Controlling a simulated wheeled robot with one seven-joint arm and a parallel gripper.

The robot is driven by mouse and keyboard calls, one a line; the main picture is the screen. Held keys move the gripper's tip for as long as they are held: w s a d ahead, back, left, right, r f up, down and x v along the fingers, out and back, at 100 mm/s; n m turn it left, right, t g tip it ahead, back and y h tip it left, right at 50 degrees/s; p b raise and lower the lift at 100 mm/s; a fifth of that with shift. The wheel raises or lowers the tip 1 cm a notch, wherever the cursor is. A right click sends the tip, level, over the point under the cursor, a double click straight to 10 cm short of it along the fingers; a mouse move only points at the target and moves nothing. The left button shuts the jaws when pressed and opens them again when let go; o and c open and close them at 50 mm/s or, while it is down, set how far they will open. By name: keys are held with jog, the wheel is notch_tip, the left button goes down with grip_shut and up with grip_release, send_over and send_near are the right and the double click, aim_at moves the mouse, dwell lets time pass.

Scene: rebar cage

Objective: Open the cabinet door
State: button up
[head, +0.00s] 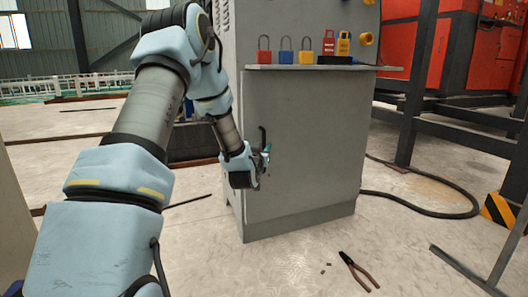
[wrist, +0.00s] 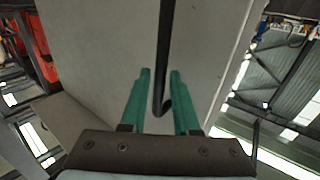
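The grey cabinet door (head: 300,150) is closed flush with its cabinet front, below a small shelf. A thin black bar handle (head: 262,136) stands upright near the door's left edge. My gripper (head: 266,156) is at the lower part of this handle, partly hidden by my own wrist in the head view. In the wrist view, the green fingers of my gripper (wrist: 160,72) are apart. The handle (wrist: 162,50) shows between them, with a visible gap on each side. Its bent end lies between the fingers. Whether either finger touches the door (wrist: 105,55) cannot be told.
Red, blue and yellow padlocks (head: 285,50) and tags stand on the shelf (head: 330,67) above the door. Pliers (head: 357,270) lie on the floor in front. A black cable (head: 430,210) and red machinery (head: 470,60) are at the right. The floor before the cabinet is mostly clear.

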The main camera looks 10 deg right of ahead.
jog(key=shift+w+d, duration=0.25)
jog(key=shift+w, duration=0.25)
grip_shut()
dwell(1.2)
